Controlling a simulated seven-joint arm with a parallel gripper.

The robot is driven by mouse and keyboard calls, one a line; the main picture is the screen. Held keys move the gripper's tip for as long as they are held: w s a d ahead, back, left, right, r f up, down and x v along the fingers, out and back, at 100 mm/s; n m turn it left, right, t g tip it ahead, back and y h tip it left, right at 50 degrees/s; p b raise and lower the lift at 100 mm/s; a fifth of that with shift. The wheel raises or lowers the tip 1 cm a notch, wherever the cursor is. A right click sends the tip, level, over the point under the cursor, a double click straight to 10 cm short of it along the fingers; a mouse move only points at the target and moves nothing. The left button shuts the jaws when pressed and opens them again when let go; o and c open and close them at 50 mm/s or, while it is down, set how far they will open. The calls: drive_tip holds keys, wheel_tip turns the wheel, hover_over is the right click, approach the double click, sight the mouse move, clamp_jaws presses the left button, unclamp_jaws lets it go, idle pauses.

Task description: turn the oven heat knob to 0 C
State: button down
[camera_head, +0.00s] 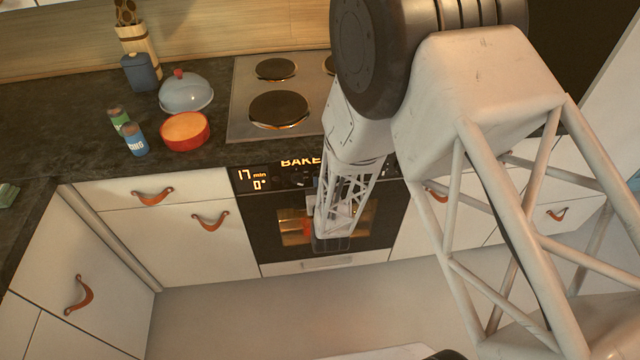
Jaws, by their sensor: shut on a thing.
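The oven (245,215) is set under the counter, with a black front and a lit window. Its control panel (262,183) shows "17 min", "0°" and "BAKE" in lit figures. My gripper (320,190) is at the panel in front of the oven, shut on the heat knob. My own wrist and lattice arm cover the knob, the fingertips and much of the panel, so the knob's pointer is hidden.
A hob (245,110) lies above the oven. A red-orange pot (185,131), a domed lid (186,93), a blue jar (139,72) and two shakers (135,139) stand on the counter at left. White drawers (180,240) with leather pulls flank the oven. The floor (230,315) in front is clear.

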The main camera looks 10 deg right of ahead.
drive_tip(key=c, duration=1.1)
unclamp_jaws()
drive_tip(key=shift+c, duration=0.2)
drive_tip(key=shift+s, duration=0.15)
drive_tip(key=s, duration=0.7)
drive_tip(key=shift+s, duration=0.3)
drive_tip(key=shift+w+r, duration=0.1)
